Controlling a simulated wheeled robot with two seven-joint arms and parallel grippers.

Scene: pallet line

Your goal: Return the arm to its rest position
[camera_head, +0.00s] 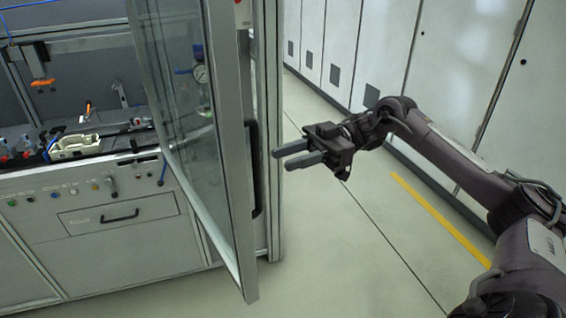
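My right gripper (291,155) is in the middle of the head view, at the end of my dark arm that comes in from the right. Its two grey fingers point left and are spread apart, with nothing between them. The fingers are close to the black handle (253,170) on the framed glass door (222,130) in the picture, with a visible gap. I cannot tell the exact depth between them. My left gripper is not in view.
The glass door stands open from the workstation (110,245) at left. On its bench are a beige part (75,148) and small fittings. White cabinets (378,45) line the right back. The floor (345,255) between is clear, with a yellow stripe (440,220).

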